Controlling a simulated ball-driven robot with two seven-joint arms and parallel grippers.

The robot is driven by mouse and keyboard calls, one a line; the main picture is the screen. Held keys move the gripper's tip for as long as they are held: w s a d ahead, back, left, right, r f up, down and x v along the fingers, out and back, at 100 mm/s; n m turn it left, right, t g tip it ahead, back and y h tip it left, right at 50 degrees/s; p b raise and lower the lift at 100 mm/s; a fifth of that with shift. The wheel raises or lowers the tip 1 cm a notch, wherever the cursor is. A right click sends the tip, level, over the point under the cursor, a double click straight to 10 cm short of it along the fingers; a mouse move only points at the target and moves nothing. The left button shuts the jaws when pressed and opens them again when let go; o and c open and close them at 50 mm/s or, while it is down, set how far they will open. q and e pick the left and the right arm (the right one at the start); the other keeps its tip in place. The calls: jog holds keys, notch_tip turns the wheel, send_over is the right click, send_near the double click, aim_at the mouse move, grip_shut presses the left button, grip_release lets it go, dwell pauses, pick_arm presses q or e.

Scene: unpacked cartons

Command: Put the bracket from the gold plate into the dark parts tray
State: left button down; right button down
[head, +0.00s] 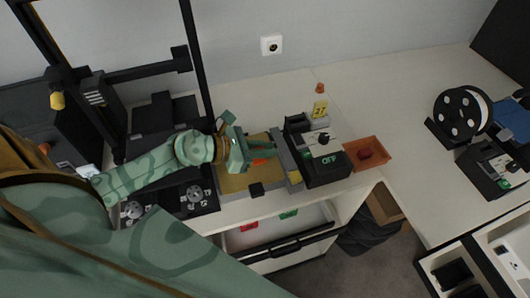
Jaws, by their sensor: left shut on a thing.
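The gold plate (234,184) lies in a grey frame on the bench at the centre. My left gripper (250,154) reaches over it from the left. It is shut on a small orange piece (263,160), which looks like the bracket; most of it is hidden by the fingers. I cannot tell whether the piece still touches the plate. A flat black tray-like piece (207,206) with round silver parts lies left of the plate; I cannot tell for sure that it is the dark parts tray. My right gripper is not in view.
A black device marked OFF (326,171) stands right of the plate. Beside it is an orange tray (377,164) with a red piece (365,153). A yellow tag marked 27 (320,110) stands behind. A black upright frame (197,65) rises at left.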

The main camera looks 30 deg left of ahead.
pick_arm(q)
jog(key=shift+f, duration=0.2)
jog(key=shift+f, duration=0.25)
jog(key=c, duration=1.5)
grip_release()
jog(key=shift+r, duration=0.1)
jog(key=shift+o, duration=0.2)
